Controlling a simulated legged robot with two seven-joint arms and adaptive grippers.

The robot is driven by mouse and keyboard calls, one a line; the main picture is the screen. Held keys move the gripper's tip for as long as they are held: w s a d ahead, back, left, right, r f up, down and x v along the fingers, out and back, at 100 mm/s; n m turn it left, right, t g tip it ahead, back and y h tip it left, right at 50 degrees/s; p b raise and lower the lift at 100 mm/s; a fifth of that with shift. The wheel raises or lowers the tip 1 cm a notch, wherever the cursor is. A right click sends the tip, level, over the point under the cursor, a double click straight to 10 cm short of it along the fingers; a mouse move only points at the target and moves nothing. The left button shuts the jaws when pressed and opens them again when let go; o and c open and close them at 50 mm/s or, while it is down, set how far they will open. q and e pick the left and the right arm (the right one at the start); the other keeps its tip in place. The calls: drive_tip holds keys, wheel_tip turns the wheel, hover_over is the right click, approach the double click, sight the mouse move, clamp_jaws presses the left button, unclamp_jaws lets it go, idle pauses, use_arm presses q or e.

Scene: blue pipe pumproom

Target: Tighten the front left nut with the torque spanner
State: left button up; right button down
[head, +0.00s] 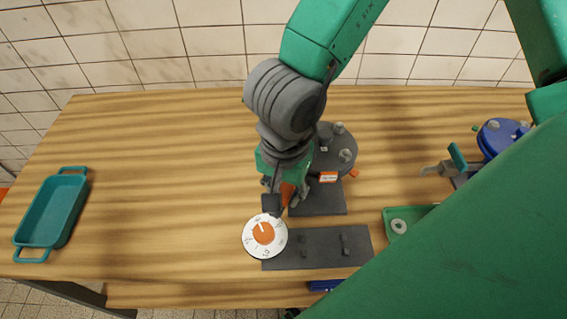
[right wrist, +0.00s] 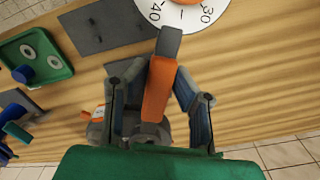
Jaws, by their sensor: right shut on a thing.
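The torque spanner has a white dial with an orange centre (head: 251,235) and an orange handle (right wrist: 158,92). Its dial also shows at the top of the right wrist view (right wrist: 180,8). My right gripper (head: 287,193) is shut on the orange handle, with a finger on each side. The dial appears over the left end of a dark plate; whether it touches cannot be told. A grey round flange (head: 343,143) with several nuts stands just behind and right of the gripper. Its front left part is hidden by my arm. My left gripper is not in view.
A blue round device (head: 497,136) stands far right. A teal tray (head: 52,212) is far left; the table between is clear.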

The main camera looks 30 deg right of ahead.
drive_tip(key=shift+w+f+m+b, duration=0.15)
drive_tip(key=shift+w+m+b, duration=0.45)
drive_tip(key=shift+m+b, duration=0.15)
drive_tip(key=shift+s+n+p, duration=0.4)
drive_tip(key=shift+n+p, duration=0.05)
drive_tip(key=shift+p, duration=1.5)
drive_tip(key=shift+s+d+n, duration=0.2)
drive_tip(key=shift+d+n, duration=0.05)
drive_tip(key=shift+n, duration=0.05)
drive_tip(key=shift+f, duration=0.1)
drive_tip(key=shift+f, duration=0.5)
